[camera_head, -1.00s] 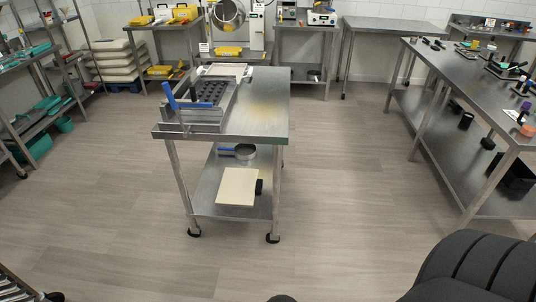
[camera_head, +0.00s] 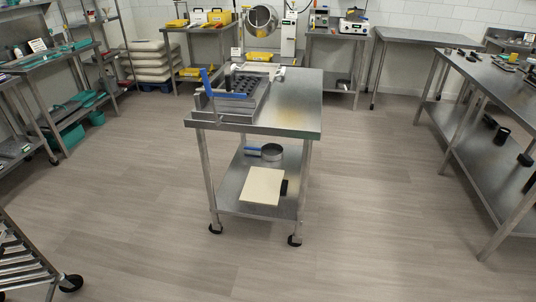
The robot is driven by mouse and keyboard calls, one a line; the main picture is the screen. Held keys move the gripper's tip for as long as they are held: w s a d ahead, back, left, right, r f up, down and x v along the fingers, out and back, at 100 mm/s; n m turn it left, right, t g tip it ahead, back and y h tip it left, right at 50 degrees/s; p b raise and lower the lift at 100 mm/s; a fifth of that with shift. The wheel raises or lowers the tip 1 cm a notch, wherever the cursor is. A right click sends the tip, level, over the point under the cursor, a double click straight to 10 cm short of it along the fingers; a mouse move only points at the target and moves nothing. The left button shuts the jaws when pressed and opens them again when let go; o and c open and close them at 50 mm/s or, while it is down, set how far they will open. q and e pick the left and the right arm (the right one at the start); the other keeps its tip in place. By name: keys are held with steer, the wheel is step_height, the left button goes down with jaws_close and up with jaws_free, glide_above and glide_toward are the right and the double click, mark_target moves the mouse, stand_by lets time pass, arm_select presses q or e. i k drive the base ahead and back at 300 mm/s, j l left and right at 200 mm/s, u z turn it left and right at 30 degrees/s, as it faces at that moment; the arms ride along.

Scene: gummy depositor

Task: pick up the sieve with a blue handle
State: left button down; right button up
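The sieve with a blue handle (camera_head: 271,152) lies on the lower shelf of the steel cart (camera_head: 290,117) in the middle of the room. Its round metal rim is at the right and its blue handle points left. A cream board (camera_head: 262,186) lies in front of it on the same shelf, with a small black object (camera_head: 284,187) beside the board. Neither of my grippers shows in the head view.
A depositor with blue handles (camera_head: 232,90) stands on the cart's top. A wheeled rack (camera_head: 25,262) is at the lower left. A long steel table (camera_head: 490,80) stands at right. The floor (camera_head: 150,200) around the cart is clear.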

mark_target(271, 152)
steer(key=i+l+z, duration=0.35)
steer(key=i, duration=0.35)
steer(key=i+l+z, duration=0.3)
steer(key=i, duration=0.45)
steer(key=i+z, duration=0.35)
steer(key=i, duration=0.4)
steer(key=i+l+u, duration=0.15)
steer(key=i+u, duration=0.3)
steer(key=i, duration=0.15)
steer(key=i+l+u, duration=0.4)
steer(key=i, duration=0.2)
steer(key=i+l+u, duration=0.45)
steer(key=i+l, duration=0.05)
steer(key=i, duration=0.05)
